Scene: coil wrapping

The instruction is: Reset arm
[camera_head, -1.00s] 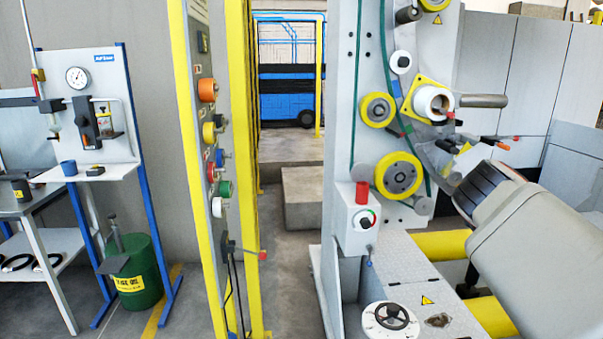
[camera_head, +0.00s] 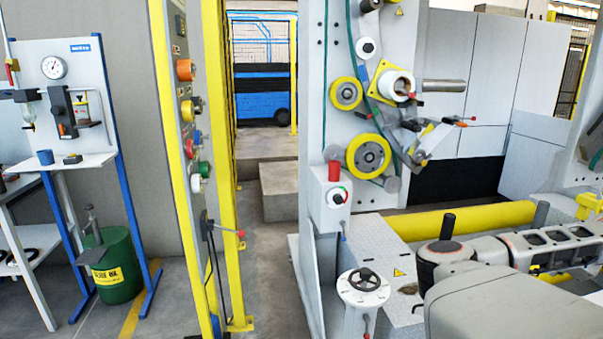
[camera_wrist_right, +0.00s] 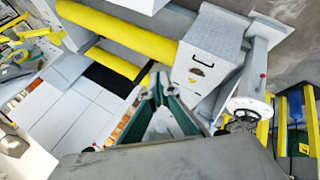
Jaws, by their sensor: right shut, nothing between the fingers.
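My right arm (camera_head: 500,300) comes in at the lower right of the head view, low in front of the wrapping machine (camera_head: 400,60). My right gripper (camera_wrist_right: 160,85) shows in the right wrist view with its dark green fingers drawn together at the tips and nothing held. It hangs over the machine's base area, apart from the yellow roller bars (camera_wrist_right: 112,38). I cannot make out its fingertips in the head view. My left gripper is in neither view.
The white handwheel (camera_head: 364,281) and the grey box with a red knob (camera_head: 334,202) stand left of my arm. A yellow-framed control post (camera_head: 172,150) stands further left. A green drum (camera_head: 115,268) is beside the gauge stand (camera_head: 75,120). The aisle floor is clear.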

